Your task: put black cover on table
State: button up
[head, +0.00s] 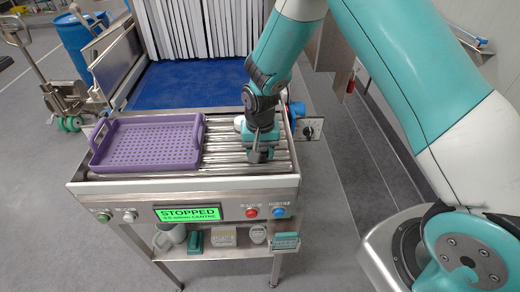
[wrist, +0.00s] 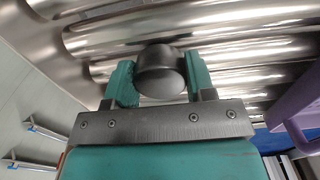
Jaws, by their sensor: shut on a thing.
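My gripper (head: 259,153) is low over the right side of the roller table. In the wrist view its two green fingers (wrist: 163,80) are shut on a dark, rounded piece, the black cover (wrist: 161,72). Silver rollers show behind the cover. I cannot tell whether it touches them. In the head view the gripper mostly hides it. The roller table (head: 222,146) has a metal frame and a green display reading STOPPED.
A purple perforated tray (head: 150,143) covers the left of the rollers. A small pale object (head: 239,123) is beside my gripper. A blue belt (head: 195,85) leads to the strip curtain. The lower shelf (head: 225,250) holds several small items.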

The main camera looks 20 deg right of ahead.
aim_at(260, 150)
jog(key=o, duration=1.1)
notch_tip(260, 150, up, 12)
jog(key=b, duration=0.4)
jog(key=s+a+r+n+y, duration=0.1)
jog(key=s+r+n, duration=0.2)
jog(key=s, duration=0.5)
jog(key=s+a+r+n+y, duration=0.1)
jog(key=s+r+n, duration=0.3)
jog(key=s, duration=0.4)
jog(key=s+a+r+n+y, duration=0.2)
jog(key=s+r+n, duration=0.1)
jog(key=s, duration=0.6)
jog(key=shift+a+r+n, duration=0.2)
jog(key=shift+a+n, duration=0.05)
jog(key=shift+n, duration=0.15)
